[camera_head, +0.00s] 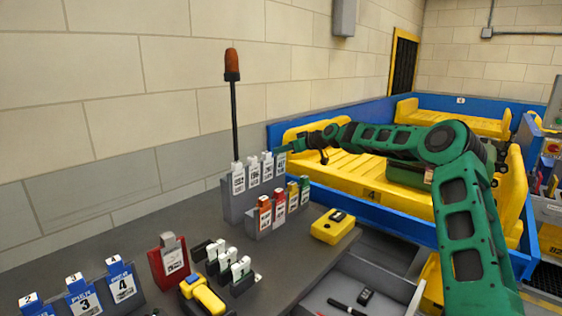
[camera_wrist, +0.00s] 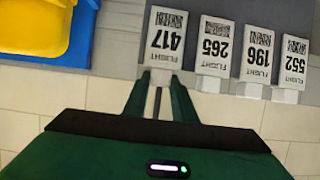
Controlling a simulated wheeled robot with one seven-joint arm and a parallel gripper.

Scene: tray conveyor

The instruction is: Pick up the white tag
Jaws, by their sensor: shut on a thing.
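Several white flight tags stand in a row in a grey stepped holder (camera_head: 235,207) at the back of the counter. The wrist view shows them upside down, marked 417, 265, 196 and 552. My gripper (camera_wrist: 160,82) is shut on the top tab of the white tag 417 (camera_wrist: 165,40), at the end of the row nearest the blue-edged conveyor. The tag 265 (camera_wrist: 214,47) is right beside it, then the tag 196 (camera_wrist: 254,53) and the tag 552 (camera_wrist: 294,62). In the head view my gripper (camera_head: 283,150) reaches the row from the right, and its fingertips are small there.
Red, orange, green and yellow tags (camera_head: 265,215) stand on the lower front step. A yellow box (camera_head: 333,226) sits on the counter to the right. A blue-edged conveyor with yellow trays (camera_head: 345,170) lies behind. A tall pole with an orange lamp (camera_head: 232,65) rises behind the tags.

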